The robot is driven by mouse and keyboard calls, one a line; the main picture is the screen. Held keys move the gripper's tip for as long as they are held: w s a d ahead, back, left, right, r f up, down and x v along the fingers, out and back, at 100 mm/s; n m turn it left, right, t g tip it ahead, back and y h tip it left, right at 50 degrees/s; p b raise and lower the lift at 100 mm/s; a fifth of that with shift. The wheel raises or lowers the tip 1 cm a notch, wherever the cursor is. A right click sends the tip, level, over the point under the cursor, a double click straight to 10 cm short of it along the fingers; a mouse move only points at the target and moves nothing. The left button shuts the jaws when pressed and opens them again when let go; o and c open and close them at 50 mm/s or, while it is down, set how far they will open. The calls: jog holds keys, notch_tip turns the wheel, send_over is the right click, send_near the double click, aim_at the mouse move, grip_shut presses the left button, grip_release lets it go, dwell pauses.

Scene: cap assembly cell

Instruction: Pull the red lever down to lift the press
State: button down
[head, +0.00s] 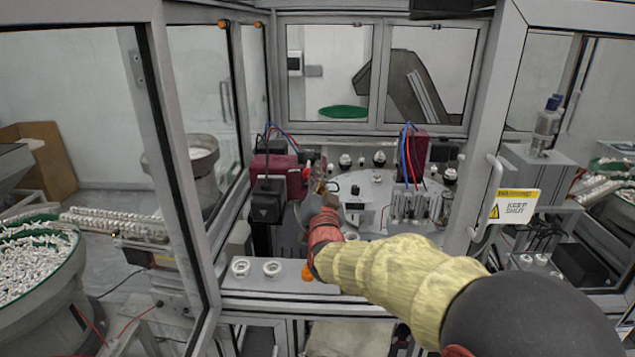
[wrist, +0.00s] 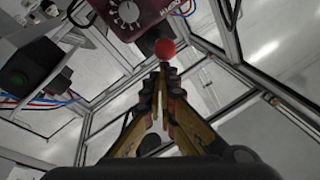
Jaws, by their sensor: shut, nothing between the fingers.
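The red ball knob of the lever (wrist: 165,48) shows in the wrist view, just beyond my fingertips. My gripper (wrist: 163,70) is shut and empty, its tips pointing at the knob from below in the picture; I cannot tell whether they touch it. The dark red press unit (wrist: 118,12) with a dial is at the top left of the wrist view. In the head view a dark red unit (head: 276,167) stands at the left inside the cell, and my gripper (head: 322,188) is just right of it.
A round machine table (head: 378,185) with fixtures lies right of my gripper. A second dark red unit (head: 413,152) stands behind it. White rings (head: 271,268) sit on the front ledge (head: 255,285). Metal frame posts (head: 487,110) flank the opening.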

jog(key=shift+f+n+t+y+b, duration=0.35)
jog(key=shift+f+t+b, duration=1.25)
jog(key=shift+b, duration=4.95)
jog(key=shift+r, duration=0.2)
